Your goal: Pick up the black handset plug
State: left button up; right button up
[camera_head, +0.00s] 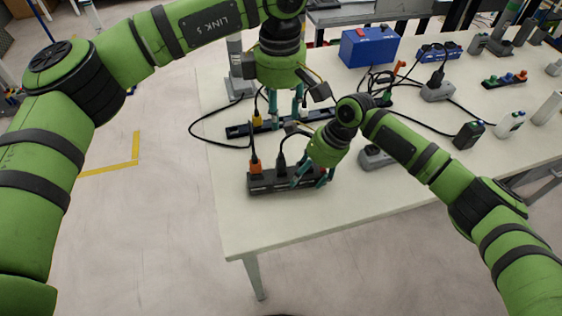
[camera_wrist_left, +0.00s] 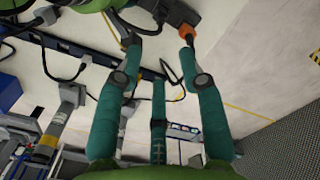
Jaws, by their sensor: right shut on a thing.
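A black plug (camera_head: 281,161) stands in the black power strip (camera_head: 262,187) near the front edge of the table, its cable rising behind it. An orange plug (camera_head: 255,167) sits to its left in the same strip. My left gripper (camera_head: 285,112) is open and empty, above and behind the strip. In the left wrist view its fingers (camera_wrist_left: 158,32) are spread, with the orange plug (camera_wrist_left: 186,36) near one fingertip and the strip (camera_wrist_left: 180,12) at the top edge. My right gripper (camera_head: 310,181) is shut on the right part of the strip. Its fingers partly hide the strip.
A dark blue rail (camera_head: 240,131) lies behind the strip, with a yellow plug (camera_head: 257,120) near its left part. A blue box (camera_head: 369,47), a grey socket block (camera_head: 437,91) and a black adapter (camera_head: 468,134) stand farther right. Loose cables cross the table. The table's front-left corner is clear.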

aim_at(281, 155)
pick_arm(q)
jog(key=shift+f+m, duration=0.3)
jog(key=shift+f, duration=0.05)
notch_tip(281, 155, down, 11)
jog(key=shift+s+f, duration=0.1)
jog(key=shift+f, duration=0.1)
grip_shut()
